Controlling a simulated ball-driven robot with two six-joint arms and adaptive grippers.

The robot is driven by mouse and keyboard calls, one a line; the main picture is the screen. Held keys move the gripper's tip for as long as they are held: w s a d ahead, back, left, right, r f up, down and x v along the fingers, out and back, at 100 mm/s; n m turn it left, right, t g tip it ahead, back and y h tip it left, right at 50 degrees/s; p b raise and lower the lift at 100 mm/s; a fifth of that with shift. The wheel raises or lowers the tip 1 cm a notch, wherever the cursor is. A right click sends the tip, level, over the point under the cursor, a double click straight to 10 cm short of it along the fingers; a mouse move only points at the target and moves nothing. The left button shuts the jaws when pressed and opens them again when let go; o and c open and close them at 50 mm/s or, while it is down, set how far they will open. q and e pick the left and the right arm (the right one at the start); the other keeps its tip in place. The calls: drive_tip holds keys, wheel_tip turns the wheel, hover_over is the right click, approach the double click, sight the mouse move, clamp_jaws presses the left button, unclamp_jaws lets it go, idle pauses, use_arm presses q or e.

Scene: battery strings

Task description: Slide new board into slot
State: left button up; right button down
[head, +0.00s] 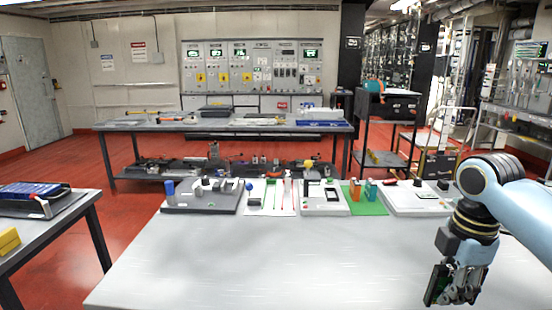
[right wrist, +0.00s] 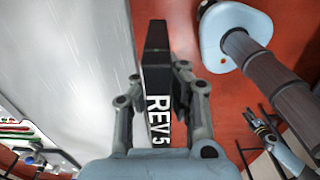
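My right gripper (head: 457,283) is over the right part of the near table. It is shut on a dark board (head: 436,284) with a green patch. In the right wrist view the board (right wrist: 157,75) stands between the two fingers, its black face marked "REV 5". On the table's far side a white unit (head: 312,207) has a dark opening (head: 331,194) on top; I cannot tell if this is the slot. My left gripper is outside the head view. What seems to be it shows small in the right wrist view (right wrist: 263,128), its finger state unclear.
Along the table's (head: 240,270) far edge lie a grey tray (head: 200,207) with a blue cylinder, a white mat (head: 283,208), a green mat (head: 374,209) with orange and teal blocks, and a pale flat unit (head: 403,205). The table's near middle is clear.

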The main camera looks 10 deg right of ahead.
use_arm(q)
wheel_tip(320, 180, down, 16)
drive_tip(key=b, duration=1.5)
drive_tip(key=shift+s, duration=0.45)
use_arm(e)
wheel_tip(320, 180, down, 17)
drive_tip(key=shift+w, duration=0.15)
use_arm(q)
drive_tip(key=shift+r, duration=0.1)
use_arm(e)
drive_tip(key=shift+r, duration=0.1)
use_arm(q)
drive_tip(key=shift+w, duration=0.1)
use_arm(e)
drive_tip(key=shift+d, duration=0.15)
